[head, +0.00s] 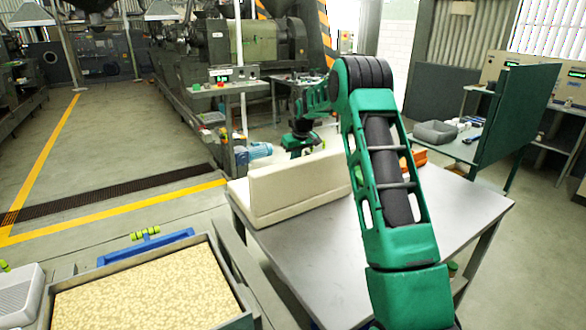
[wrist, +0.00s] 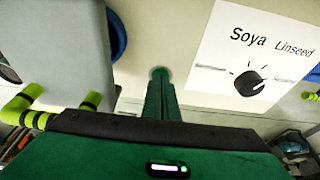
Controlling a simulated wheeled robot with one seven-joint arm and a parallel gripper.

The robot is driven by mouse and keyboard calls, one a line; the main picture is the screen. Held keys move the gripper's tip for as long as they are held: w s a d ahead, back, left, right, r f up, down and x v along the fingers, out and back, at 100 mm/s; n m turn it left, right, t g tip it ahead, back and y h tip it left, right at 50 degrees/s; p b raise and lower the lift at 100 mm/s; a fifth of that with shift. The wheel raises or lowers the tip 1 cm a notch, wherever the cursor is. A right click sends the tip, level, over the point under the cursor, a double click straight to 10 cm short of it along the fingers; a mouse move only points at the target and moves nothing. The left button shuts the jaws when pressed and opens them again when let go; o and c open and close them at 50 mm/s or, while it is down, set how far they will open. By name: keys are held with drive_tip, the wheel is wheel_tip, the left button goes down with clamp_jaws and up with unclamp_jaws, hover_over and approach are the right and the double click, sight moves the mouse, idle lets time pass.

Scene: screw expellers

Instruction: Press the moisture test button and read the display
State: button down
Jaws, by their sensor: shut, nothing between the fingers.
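A cream-coloured housing (head: 290,192) stands on the metal table in the head view, its front turned away. In the wrist view its cream surface (wrist: 195,20) carries a white label (wrist: 222,62) reading "Soya" and "Linseed", with a black knob (wrist: 249,84) on it. My gripper (wrist: 160,82) is shut, its green fingers pointing at the cream surface left of the label. A small round green thing, possibly the button, shows at the fingertips (wrist: 159,71). I cannot tell whether they touch it. In the head view the fingers are hidden behind the housing. No display reading is visible.
The metal table (head: 470,207) has free room at right; an orange object (head: 413,160) lies behind my arm. A grey tray of pale granules (head: 145,290) stands front left. In the wrist view a grey body (wrist: 60,45) and yellow-green banded pieces (wrist: 32,105) are close at left.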

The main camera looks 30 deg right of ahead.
drive_tip(key=w+v, duration=0.1)
drive_tip(key=v, duration=1.2)
drive_tip(key=shift+r, duration=0.4)
drive_tip(key=shift+w, duration=0.1)
drive_tip(key=s+a+r+m+g+h, duration=0.1)
drive_tip(key=s+a+r+m, duration=0.1)
drive_tip(key=s, duration=1.1)
drive_tip(key=s+a+r+m+g, duration=0.1)
drive_tip(key=s+a+r, duration=0.1)
drive_tip(key=s, duration=1.2)
drive_tip(key=s+a+f+m, duration=0.1)
drive_tip(key=s+a+f, duration=0.1)
drive_tip(key=s, duration=0.7)
drive_tip(key=s+a+f+m+g, duration=0.1)
drive_tip(key=s+a+f, duration=0.2)
drive_tip(key=s, duration=0.7)
drive_tip(key=s+a+f+m+y, duration=0.1)
drive_tip(key=s+a+f, duration=0.1)
drive_tip(key=s, duration=0.7)
drive_tip(key=shift+s+a+f+m, duration=0.3)
drive_tip(key=shift+s+f+m, duration=0.1)
drive_tip(key=shift+f, duration=0.45)
